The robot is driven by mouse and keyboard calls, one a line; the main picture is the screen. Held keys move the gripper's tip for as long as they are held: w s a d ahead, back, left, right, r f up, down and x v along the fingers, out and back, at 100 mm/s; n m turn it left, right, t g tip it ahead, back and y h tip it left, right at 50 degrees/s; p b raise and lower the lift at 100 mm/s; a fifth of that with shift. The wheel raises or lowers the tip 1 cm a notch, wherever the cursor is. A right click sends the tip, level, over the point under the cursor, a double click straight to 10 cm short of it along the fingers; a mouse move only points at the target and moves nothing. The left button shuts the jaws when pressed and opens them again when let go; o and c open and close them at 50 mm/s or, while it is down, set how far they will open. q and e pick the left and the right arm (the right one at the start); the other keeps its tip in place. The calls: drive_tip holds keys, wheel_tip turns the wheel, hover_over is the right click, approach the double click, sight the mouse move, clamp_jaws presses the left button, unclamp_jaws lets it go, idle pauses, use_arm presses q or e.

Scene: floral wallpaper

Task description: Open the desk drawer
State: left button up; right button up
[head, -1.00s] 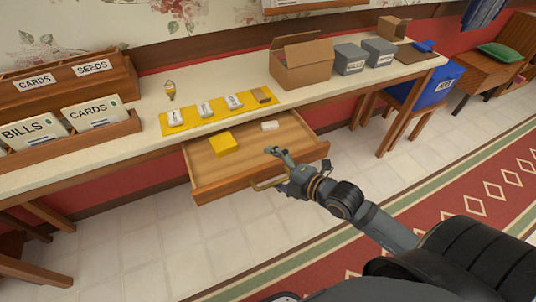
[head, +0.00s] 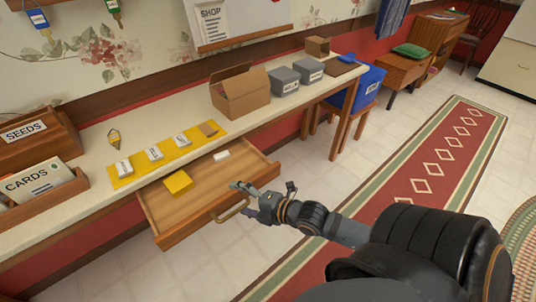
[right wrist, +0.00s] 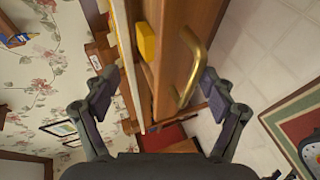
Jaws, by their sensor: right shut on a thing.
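The desk drawer (head: 198,222) is a wooden drawer pulled well out from under the long desk (head: 86,160), its inside showing. Its curved brass handle (head: 232,211) is on the front panel. In the right wrist view, the handle (right wrist: 191,78) and drawer front lie between my two fingers; the exact contact is hard to see. A yellow box (head: 178,183) and a small white block (head: 221,155) lie in the drawer. My left gripper is not in view.
On the desk are a yellow mat (head: 123,183) with several small items, an open cardboard box (head: 240,95), grey boxes (head: 284,81) and a card holder (head: 35,200). A blue bin (head: 370,82) stands at the right. The tiled floor before the drawer is clear.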

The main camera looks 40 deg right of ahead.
drive_tip(key=shift+s+a+r+p, duration=0.1)
drive_tip(key=shift+s+r+p, duration=0.1)
drive_tip(key=shift+r+p, duration=0.75)
drive_tip(key=shift+s+r, duration=0.25)
drive_tip(key=shift+r, duration=0.05)
drive_tip(key=shift+s+d+p, duration=0.3)
drive_tip(key=shift+p, duration=0.05)
drive_tip(key=shift+c, duration=0.5)
drive_tip(key=shift+p+v, duration=0.65)
drive_tip(key=shift+v, duration=0.25)
drive_tip(key=c, duration=0.7)
use_arm(q)
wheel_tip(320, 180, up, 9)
drive_tip(key=p, duration=0.4)
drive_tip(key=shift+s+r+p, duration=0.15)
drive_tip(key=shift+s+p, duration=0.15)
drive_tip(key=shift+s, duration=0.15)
use_arm(e)
drive_tip(key=s+d, duration=0.2)
drive_tip(key=s, duration=0.4)
drive_tip(key=shift+d, duration=0.35)
